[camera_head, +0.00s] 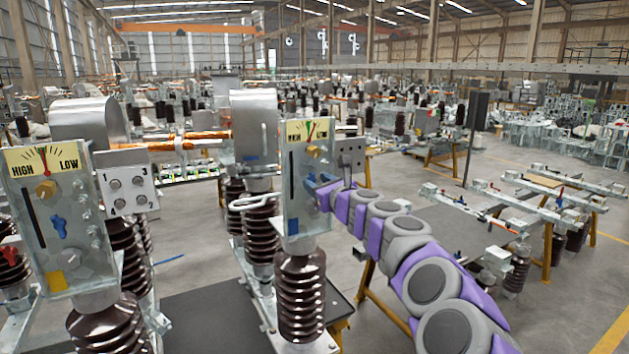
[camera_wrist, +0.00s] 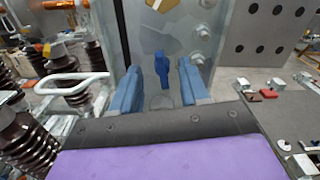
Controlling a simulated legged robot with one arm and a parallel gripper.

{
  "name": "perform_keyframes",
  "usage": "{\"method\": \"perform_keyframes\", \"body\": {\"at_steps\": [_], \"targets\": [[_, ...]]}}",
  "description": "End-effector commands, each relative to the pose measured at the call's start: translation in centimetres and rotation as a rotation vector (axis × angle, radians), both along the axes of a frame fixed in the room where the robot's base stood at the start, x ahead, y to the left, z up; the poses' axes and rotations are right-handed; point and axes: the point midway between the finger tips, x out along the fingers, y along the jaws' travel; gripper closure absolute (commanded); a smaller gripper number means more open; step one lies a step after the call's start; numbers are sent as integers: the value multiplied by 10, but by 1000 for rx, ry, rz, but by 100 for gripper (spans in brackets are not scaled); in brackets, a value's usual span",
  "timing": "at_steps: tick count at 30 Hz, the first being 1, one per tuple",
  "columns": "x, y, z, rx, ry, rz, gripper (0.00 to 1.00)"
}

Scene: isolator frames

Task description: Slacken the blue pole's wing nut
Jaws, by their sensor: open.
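The middle pole's panel (camera_head: 306,170) carries a gauge, a brass knob and a blue label (camera_head: 292,226) low on its face. Its blue wing nut (camera_wrist: 161,70) shows in the wrist view, standing upright on the plate. My gripper (camera_wrist: 160,88) is open, with one blue finger on each side of the wing nut in the picture and nothing held. I cannot tell whether the fingertips reach around the nut. In the head view my gripper (camera_head: 322,192) is at the panel's right side and hides part of its face.
A similar panel (camera_head: 62,210) with a yellow label and its own blue wing nut (camera_head: 58,227) stands at left. A white loop handle (camera_wrist: 72,82) is left of my gripper. A holed grey plate (camera_wrist: 270,32) is at right. Brown ribbed insulators (camera_head: 300,298) stand below.

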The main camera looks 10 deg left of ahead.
Motion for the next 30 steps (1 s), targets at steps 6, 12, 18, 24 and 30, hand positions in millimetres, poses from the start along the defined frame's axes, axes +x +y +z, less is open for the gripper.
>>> {"method": "perform_keyframes", "body": {"at_steps": [6, 12, 18, 24, 30], "targets": [[13, 6, -1, -1, 1, -3, 55], [17, 10, 1, 1, -1, 1, 55], [17, 13, 0, 0, -1, 2, 55], [17, 13, 0, 0, 0, 2, 64], [17, 13, 0, 0, 0, 2, 83]]}}
